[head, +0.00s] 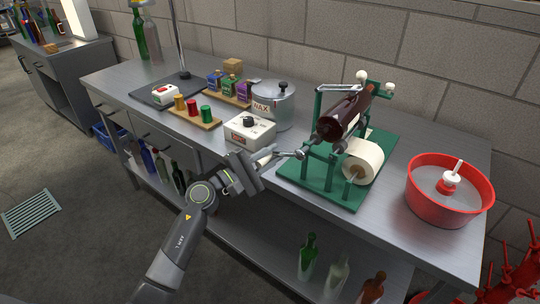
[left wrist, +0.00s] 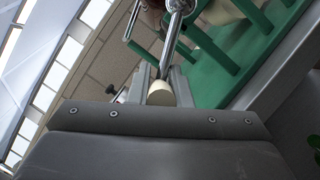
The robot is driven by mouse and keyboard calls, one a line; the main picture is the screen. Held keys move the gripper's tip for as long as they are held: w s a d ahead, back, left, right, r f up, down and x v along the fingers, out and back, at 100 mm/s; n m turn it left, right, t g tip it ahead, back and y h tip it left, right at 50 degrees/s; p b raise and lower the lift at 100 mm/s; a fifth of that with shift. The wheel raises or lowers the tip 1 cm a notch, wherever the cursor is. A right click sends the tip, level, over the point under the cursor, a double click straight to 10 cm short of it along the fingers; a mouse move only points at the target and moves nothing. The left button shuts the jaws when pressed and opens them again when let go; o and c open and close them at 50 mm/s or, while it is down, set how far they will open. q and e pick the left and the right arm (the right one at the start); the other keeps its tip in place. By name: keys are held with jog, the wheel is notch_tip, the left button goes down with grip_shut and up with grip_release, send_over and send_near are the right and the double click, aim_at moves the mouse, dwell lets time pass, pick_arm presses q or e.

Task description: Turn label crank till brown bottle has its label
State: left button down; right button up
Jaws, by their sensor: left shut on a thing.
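The brown bottle (head: 338,117) lies tilted on its side in the green labelling machine (head: 322,172). No label shows on its visible side; its far side is hidden. A white label roll (head: 364,160) sits at the machine's front. The metal crank (head: 289,154) sticks out at the machine's left. My left gripper (head: 262,160) is shut on the crank's pale handle (left wrist: 160,94), which shows between the fingers in the left wrist view, with the crank's metal arm (left wrist: 171,42) beyond. My right gripper is in neither view.
A red tub (head: 450,205) stands right of the machine. A wax pot (head: 273,103), a white box with a black knob (head: 249,130) and small coloured jars on boards (head: 194,117) stand to the left. Bottles stand on the shelf under the steel bench (head: 225,168).

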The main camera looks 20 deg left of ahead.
pick_arm(q)
jog(key=shift+r+m, duration=0.3)
jog(key=shift+r, duration=0.05)
dwell(0.3)
